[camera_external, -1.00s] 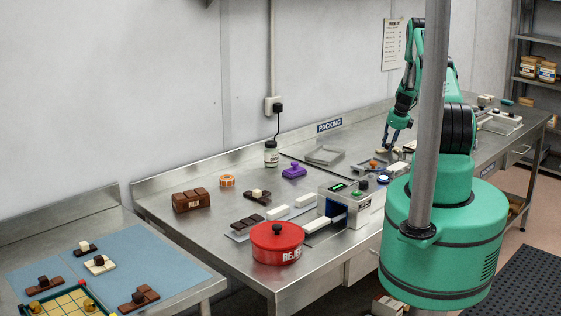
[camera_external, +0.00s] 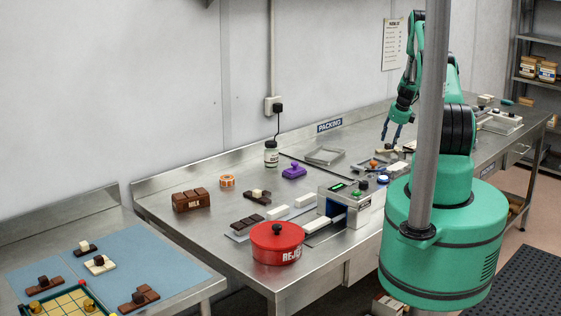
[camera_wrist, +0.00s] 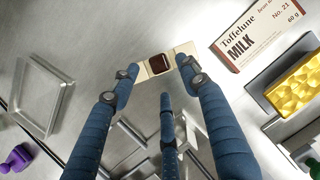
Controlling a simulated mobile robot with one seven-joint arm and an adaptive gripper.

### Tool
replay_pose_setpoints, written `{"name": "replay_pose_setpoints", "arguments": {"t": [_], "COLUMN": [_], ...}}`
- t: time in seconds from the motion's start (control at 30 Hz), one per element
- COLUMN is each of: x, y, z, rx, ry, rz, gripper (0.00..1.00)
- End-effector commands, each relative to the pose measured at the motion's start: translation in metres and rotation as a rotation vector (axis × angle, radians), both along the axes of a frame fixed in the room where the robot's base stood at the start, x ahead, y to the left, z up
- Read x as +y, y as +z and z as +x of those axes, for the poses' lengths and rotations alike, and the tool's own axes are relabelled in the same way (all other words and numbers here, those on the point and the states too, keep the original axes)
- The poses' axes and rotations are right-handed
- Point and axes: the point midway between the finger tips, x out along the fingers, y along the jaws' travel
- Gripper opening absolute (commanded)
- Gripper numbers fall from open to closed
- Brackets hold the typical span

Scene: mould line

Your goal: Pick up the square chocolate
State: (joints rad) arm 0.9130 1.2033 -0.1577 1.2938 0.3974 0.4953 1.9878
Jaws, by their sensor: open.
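A dark brown square chocolate (camera_wrist: 160,63) lies on a cream-coloured bar (camera_wrist: 183,50) in the wrist view, with cream showing on both sides of it. My gripper (camera_wrist: 159,74) has three blue fingers, spread open and empty. In the picture, the chocolate lies between the tips of the two outer fingers, with the third finger below. In the external view, my gripper (camera_external: 389,139) hangs a little above the packing bench, over small cream pieces (camera_external: 383,151). The square chocolate is too small to make out there.
A Toffelune milk box (camera_wrist: 259,37) and a yellow block (camera_wrist: 297,84) lie right in the wrist view; a clear tray (camera_wrist: 40,97) lies left. In the external view, a red pot (camera_external: 275,245) stands on the near bench, and the left table holds several topped chocolate bars (camera_external: 142,298).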

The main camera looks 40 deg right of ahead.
Motion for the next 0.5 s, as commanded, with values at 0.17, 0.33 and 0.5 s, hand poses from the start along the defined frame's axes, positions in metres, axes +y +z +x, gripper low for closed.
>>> {"name": "replay_pose_setpoints", "arguments": {"t": [0.17, 0.33, 0.5], "x": [0.002, 0.006, 0.009], "y": [0.02, 0.039, 0.057], "z": [-0.007, -0.014, -0.02], "rx": [-0.001, -0.001, -0.001], "ry": [0.0, 0.0, 0.001], "rz": [-0.001, -0.001, -0.001], "gripper": [0.45, 0.45, 0.45]}}
